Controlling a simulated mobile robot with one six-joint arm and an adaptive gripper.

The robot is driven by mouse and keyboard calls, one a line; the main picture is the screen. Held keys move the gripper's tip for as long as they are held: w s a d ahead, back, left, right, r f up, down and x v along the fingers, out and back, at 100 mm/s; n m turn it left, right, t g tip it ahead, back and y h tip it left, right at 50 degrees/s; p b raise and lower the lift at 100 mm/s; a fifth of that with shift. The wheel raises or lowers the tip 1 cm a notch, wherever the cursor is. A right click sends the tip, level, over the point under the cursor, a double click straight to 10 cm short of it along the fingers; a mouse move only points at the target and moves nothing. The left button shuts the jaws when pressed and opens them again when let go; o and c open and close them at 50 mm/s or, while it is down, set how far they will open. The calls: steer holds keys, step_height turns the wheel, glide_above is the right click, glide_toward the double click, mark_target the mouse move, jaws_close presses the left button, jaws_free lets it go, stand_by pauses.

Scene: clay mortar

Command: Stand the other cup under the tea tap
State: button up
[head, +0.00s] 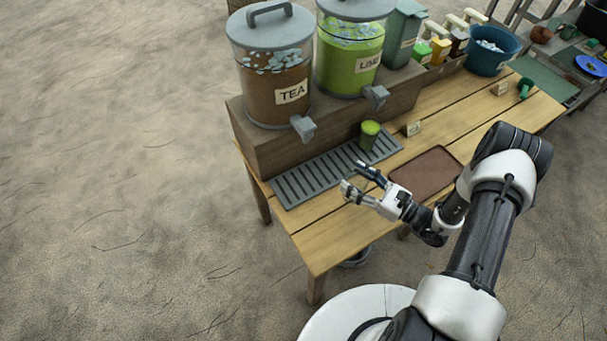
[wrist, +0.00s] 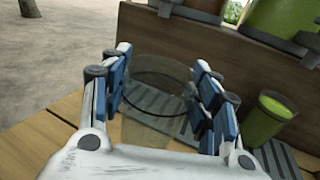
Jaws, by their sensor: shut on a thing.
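My gripper (head: 358,180) is shut on a clear, empty cup (wrist: 160,92), with fingers on both sides of it in the wrist view. The cup is hard to make out in the head view. The gripper is at the front edge of the grey slatted drip tray (head: 297,186); I cannot tell whether the cup touches anything below. The tea tap (head: 303,127) juts from the brown TEA dispenser (head: 270,90), up and left of the gripper. A cup of green drink (head: 369,134) stands on the tray near the lime tap (head: 376,96); it also shows in the wrist view (wrist: 266,119).
The green LIME dispenser (head: 349,62) stands beside the tea one on a wooden riser (head: 262,151). A brown tray (head: 427,173) and a small card (head: 412,128) lie right of the drip tray. A blue tub (head: 489,58) is farther back. The tray's left part is clear.

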steer(key=shift+f+b+x, duration=0.65)
steer(key=shift+f+x, duration=0.05)
steer(key=shift+x, duration=2.25)
steer(key=shift+f+b+x, duration=0.7)
steer(key=shift+x, duration=2.25)
steer(key=shift+f+b+x, duration=0.65)
steer(key=shift+x, duration=2.3)
steer(key=shift+f, duration=0.1)
steer(key=shift+f, duration=0.15)
steer(key=o, duration=1.1)
